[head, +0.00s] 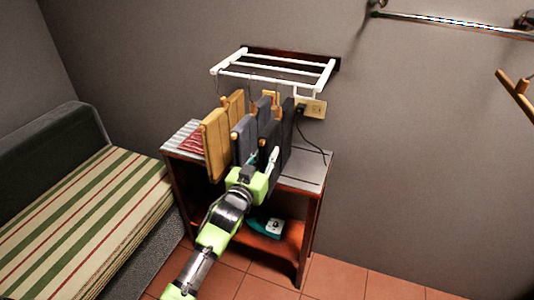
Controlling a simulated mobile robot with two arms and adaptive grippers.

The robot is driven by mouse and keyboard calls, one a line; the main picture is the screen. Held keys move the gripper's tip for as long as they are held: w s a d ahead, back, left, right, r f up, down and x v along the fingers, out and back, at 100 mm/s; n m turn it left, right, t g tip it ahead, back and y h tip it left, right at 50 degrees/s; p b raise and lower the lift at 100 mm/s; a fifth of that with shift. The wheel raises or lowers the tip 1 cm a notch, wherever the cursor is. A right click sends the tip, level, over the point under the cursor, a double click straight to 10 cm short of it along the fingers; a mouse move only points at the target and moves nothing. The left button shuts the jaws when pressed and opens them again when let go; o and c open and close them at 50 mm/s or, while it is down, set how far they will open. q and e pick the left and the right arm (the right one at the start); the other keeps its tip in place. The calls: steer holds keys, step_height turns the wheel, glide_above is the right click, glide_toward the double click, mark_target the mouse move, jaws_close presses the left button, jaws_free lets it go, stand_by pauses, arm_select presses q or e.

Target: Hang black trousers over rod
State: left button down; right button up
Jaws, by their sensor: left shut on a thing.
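The black trousers (287,135) are stiff dark panels held up in front of the wall, above the small table. My left gripper (262,168) is at their lower front and is shut on them; the fingertips are partly hidden against the dark cloth. A white rack with several rods (272,88) is fixed to the wall just above and behind the trousers. I cannot tell whether the trousers touch a rod. My right gripper is out of view.
A wooden side table (312,172) with a teal iron (268,228) on its lower shelf stands below. A wall outlet (312,107) has a black cord. A striped sofa (80,215) is at left. A metal bar (450,20) is at upper right. The right floor is clear.

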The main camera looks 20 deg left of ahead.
arm_select(q)
steer(key=c, duration=1.7)
jaws_free()
steer(key=shift+r, duration=0.1)
steer(key=shift+f, duration=0.2)
steer(key=s, duration=1.2)
steer(key=s+f+g, duration=0.3)
steer(key=s+f, duration=0.1)
steer(key=f, duration=0.9)
steer(key=s+f+g, duration=0.3)
steer(key=s+f, duration=0.1)
steer(key=f, duration=0.8)
steer(key=s+f+g, duration=0.2)
steer(key=s+f, duration=0.2)
steer(key=f, duration=0.9)
steer(key=s+f+g, duration=0.3)
steer(key=s+f, duration=0.4)
steer(key=s, duration=0.5)
steer(key=s+f+m+g, duration=0.1)
steer(key=s+f+g, duration=0.2)
steer(key=s+f, duration=0.4)
steer(key=s+f+m+g, duration=0.1)
steer(key=s+f+g, duration=0.2)
steer(key=s, duration=1.4)
steer(key=shift+s+a+f+y, duration=0.15)
steer(key=shift+f, duration=1.05)
steer(key=shift+s+a+f+y, duration=0.1)
steer(key=shift+s+f+y, duration=0.05)
steer(key=shift+f, duration=1)
